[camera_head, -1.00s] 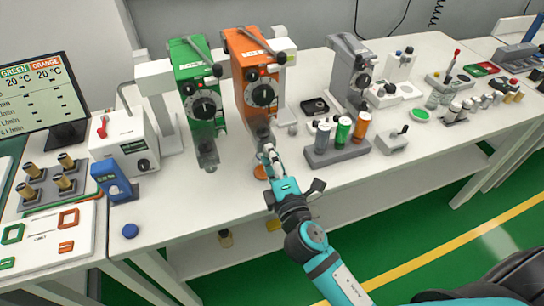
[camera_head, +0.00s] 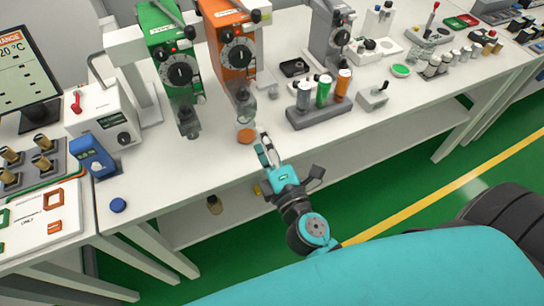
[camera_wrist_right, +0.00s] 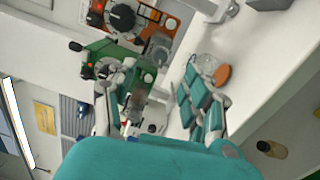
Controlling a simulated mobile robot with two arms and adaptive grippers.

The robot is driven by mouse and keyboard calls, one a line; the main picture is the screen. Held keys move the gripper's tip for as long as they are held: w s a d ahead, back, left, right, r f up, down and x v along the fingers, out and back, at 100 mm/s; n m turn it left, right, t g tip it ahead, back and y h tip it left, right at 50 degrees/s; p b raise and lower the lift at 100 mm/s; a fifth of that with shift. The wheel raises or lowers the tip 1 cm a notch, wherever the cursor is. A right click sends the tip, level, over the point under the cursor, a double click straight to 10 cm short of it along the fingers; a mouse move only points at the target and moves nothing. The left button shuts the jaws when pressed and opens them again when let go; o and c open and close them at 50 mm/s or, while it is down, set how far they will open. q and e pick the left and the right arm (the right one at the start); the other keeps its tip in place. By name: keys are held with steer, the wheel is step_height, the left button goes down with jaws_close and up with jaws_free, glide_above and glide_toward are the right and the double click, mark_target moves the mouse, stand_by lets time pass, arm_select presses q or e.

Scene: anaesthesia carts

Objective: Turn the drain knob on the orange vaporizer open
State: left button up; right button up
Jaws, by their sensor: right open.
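The orange vaporizer (camera_head: 226,19) stands upright at the back of the white table, with a black dial (camera_head: 238,53) on its front and a clear glass part (camera_head: 243,98) below. It also shows at the top of the right wrist view (camera_wrist_right: 165,24). I cannot clearly make out its drain knob. A small orange disc (camera_head: 246,136) lies on the table below the glass part; the right wrist view shows it too (camera_wrist_right: 221,75). My right gripper (camera_head: 266,146) is open and empty, near the front edge, right of the disc and apart from the vaporizer. My left gripper is not in view.
The green vaporizer (camera_head: 160,20) stands left of the orange one. A grey rack with several coloured bottles (camera_head: 310,117) is to the right. A blue device (camera_head: 93,157) and a blue cap (camera_head: 118,205) are at left.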

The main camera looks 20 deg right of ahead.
steer(key=s, duration=0.4)
steer(key=shift+s+f, duration=0.15)
steer(key=shift+s, duration=0.25)
steer(key=shift+f, duration=0.1)
steer(key=s+f+m+g, duration=0.3)
steer(key=f+g, duration=0.1)
steer(key=f, duration=1.3)
steer(key=s+f+m+g, duration=0.3)
steer(key=f+g, duration=0.2)
steer(key=f, duration=1.2)
steer(key=s+d+f+m+g, duration=0.4)
steer(key=s+f+m, duration=0.1)
steer(key=s+f, duration=0.5)
steer(key=s+d+f+m+g, duration=0.4)
steer(key=s+f, duration=0.7)
steer(key=s, duration=0.3)
steer(key=shift+s+d+f+m+g, duration=0.3)
steer(key=shift+s+m, duration=0.05)
steer(key=shift+m, duration=0.45)
